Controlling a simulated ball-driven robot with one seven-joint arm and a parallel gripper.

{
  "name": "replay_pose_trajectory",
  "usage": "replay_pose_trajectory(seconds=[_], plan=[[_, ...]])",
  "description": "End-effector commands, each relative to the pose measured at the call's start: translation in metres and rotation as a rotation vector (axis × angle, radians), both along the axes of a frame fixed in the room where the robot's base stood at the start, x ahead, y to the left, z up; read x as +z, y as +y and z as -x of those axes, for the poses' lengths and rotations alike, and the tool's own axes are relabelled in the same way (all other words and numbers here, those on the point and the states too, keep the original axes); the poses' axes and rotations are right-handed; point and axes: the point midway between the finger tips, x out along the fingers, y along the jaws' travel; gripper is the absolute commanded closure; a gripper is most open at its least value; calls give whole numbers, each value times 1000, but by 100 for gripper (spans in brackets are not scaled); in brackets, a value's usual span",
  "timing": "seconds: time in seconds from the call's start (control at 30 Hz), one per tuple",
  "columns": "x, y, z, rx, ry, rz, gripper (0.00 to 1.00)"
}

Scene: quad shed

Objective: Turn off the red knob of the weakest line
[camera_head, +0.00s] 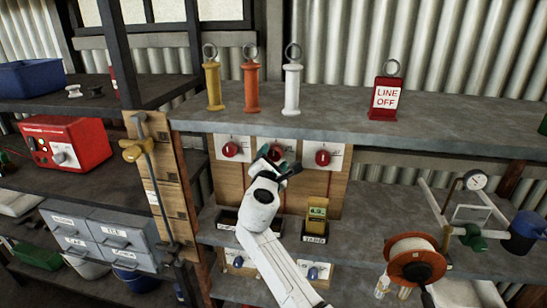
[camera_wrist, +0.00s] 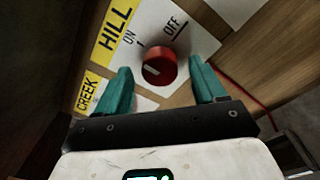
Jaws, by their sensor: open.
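Three red knobs on white plates sit on a wooden board under the shelf: a left knob (camera_head: 230,149), a middle knob (camera_head: 277,149) and a right knob (camera_head: 322,157). My gripper (camera_head: 279,164) is in front of the middle plate and partly hides it. In the wrist view, a red knob (camera_wrist: 158,66) with a white mark stands between my open teal fingers (camera_wrist: 160,69), with gaps on both sides. Its plate (camera_wrist: 184,60) reads ON and OFF beside a yellow HILL label (camera_wrist: 112,29); a CREEK label (camera_wrist: 88,92) is lower left. A yellow meter (camera_head: 317,216) stands below the knobs; its digits are unclear.
A red LINE OFF tag (camera_head: 386,98) and yellow, orange and white ringed handles (camera_head: 252,88) stand on the shelf above. Blue knobs (camera_head: 313,273) are below. An orange reel (camera_head: 416,259) and gauge (camera_head: 475,180) are right. A red cable (camera_wrist: 240,90) runs beside the plate.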

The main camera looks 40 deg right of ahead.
Motion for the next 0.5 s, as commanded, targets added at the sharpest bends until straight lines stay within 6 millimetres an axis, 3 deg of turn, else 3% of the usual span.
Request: replay_pose_trajectory(seconds=[0.2, 0.5], plan=[[0, -11, -9, 0, 0, 0, 30], [0, -11, -9, 0, 0, 0, 33]])
